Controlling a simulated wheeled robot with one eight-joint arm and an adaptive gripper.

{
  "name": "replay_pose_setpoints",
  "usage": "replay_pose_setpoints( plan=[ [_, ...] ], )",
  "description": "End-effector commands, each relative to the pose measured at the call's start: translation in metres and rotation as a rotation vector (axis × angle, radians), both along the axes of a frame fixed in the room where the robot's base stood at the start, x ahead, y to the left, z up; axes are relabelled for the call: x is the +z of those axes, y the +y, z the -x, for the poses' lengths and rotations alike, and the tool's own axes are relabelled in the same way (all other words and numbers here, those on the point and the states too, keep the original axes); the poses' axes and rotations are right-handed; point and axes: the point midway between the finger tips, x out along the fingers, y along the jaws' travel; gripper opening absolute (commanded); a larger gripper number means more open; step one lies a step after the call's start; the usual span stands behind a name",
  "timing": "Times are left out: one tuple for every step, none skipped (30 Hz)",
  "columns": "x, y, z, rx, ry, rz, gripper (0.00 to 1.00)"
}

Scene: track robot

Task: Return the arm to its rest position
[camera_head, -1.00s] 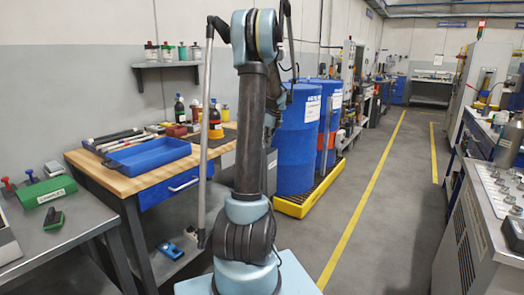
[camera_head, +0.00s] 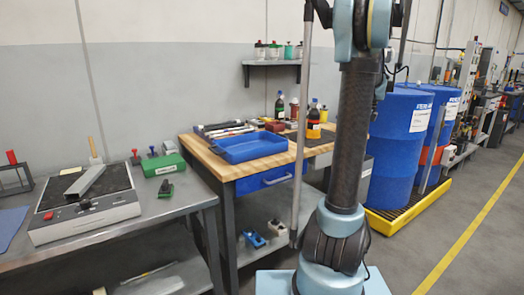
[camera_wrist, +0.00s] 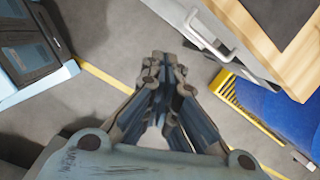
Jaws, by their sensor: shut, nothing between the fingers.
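My arm stands upright in the head view, its links running up the right of the middle and out past the top edge. My gripper shows in the wrist view (camera_wrist: 163,65), pointing down over the grey floor. Its fingers are together with nothing between them. The gripper cannot be made out in the head view. In the wrist view the wooden bench top (camera_wrist: 270,45) is to the upper right of the fingers, apart from them.
The wooden bench (camera_head: 205,160) carries a blue tray (camera_head: 250,147). Blue drums (camera_head: 402,140) stand on a yellow pallet (camera_head: 385,222) at the right. A grey table (camera_head: 190,205) at the left holds a flat device (camera_head: 85,215). Open floor (camera_head: 440,225) lies at the lower right.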

Motion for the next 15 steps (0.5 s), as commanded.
replay_pose_setpoints(
  plan=[
    [0.002,0.018,0.011,0.070,-0.005,0.019,0.00],
    [0.003,0.027,0.018,0.112,-0.008,0.031,0.00],
    [0.003,0.038,0.026,0.171,-0.013,0.047,0.00],
    [0.004,0.047,0.033,0.213,-0.017,0.059,0.00],
    [0.004,0.055,0.039,0.256,-0.020,0.070,0.00],
    [0.004,0.066,0.048,0.312,-0.024,0.085,0.00],
    [0.004,0.074,0.055,0.354,-0.028,0.096,0.00],
    [0.003,0.081,0.062,0.398,-0.030,0.108,0.00],
    [0.002,0.091,0.072,0.455,-0.035,0.124,0.00],
    [0.001,0.098,0.079,0.497,-0.038,0.134,0.00],
    [0.000,0.106,0.086,0.541,-0.042,0.145,0.00],
    [-0.002,0.115,0.096,0.596,-0.046,0.160,0.00],
    [-0.003,0.122,0.103,0.639,-0.050,0.171,0.00],
    [-0.005,0.128,0.111,0.683,-0.052,0.183,0.00],
    [-0.007,0.136,0.121,0.740,-0.056,0.198,0.00]
  ],
)
